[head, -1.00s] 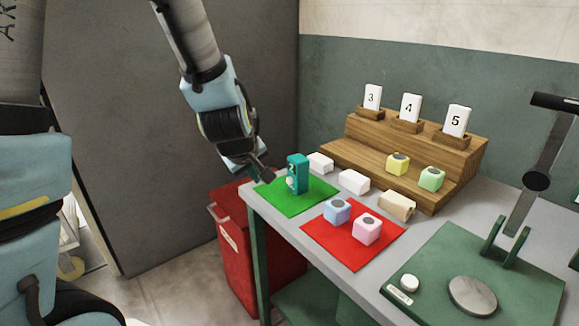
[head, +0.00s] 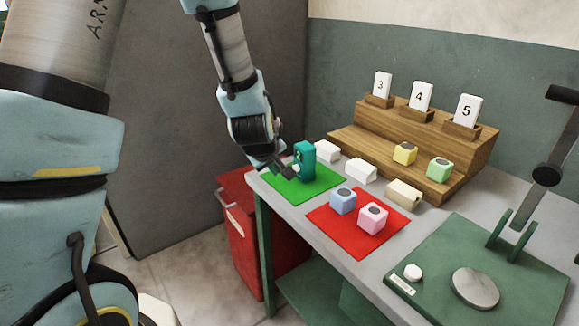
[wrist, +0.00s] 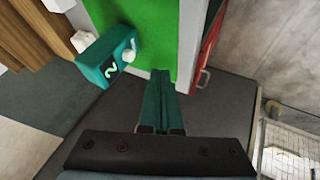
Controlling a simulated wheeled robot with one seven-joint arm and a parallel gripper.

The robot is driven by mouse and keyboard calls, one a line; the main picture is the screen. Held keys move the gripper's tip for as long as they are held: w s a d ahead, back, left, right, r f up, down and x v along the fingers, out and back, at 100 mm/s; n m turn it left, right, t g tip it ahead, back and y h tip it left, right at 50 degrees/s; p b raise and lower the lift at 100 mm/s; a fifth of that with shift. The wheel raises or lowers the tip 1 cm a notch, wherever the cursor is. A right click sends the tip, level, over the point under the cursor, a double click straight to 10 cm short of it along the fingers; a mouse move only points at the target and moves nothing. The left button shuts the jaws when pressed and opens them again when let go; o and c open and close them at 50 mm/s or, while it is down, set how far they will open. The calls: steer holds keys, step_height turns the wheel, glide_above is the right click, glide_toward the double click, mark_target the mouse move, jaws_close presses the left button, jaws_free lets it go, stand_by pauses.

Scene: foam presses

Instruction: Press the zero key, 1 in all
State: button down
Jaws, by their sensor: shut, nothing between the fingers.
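A teal box-shaped device (head: 306,155) stands on the green mat (head: 290,192) at the table's left corner. A round white button (head: 413,272) sits by a small label on the green press base (head: 535,275). I cannot read which one is marked zero. My gripper (head: 284,168) is shut and empty, just left of the teal device, with no clear contact. In the wrist view its fingertips (wrist: 160,76) lie over the green mat's edge.
A red mat (head: 340,240) holds a blue block (head: 343,201) and a pink block (head: 373,218). White blocks (head: 361,171) lie behind. A wooden stepped stand (head: 440,140) bears numbered cards.

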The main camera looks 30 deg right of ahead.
mark_target(296, 168)
steer(key=p+x, duration=0.1)
steer(key=x, duration=0.3)
steer(key=shift+w+d+r+p, duration=0.1)
steer(key=shift+w+d+p, duration=0.05)
steer(key=shift+d+p, duration=0.4)
steer(key=shift+w+d+r+p, duration=0.15)
steer(key=shift+d+p, duration=0.15)
steer(key=shift+d, duration=0.35)
steer(key=shift+w+d+f+p, duration=0.1)
steer(key=shift+w+d+p, duration=0.05)
steer(key=shift+d, duration=0.2)
steer(key=shift+w+d+f+p, duration=0.1)
steer(key=shift+d+p, duration=0.05)
steer(key=shift+d, duration=0.2)
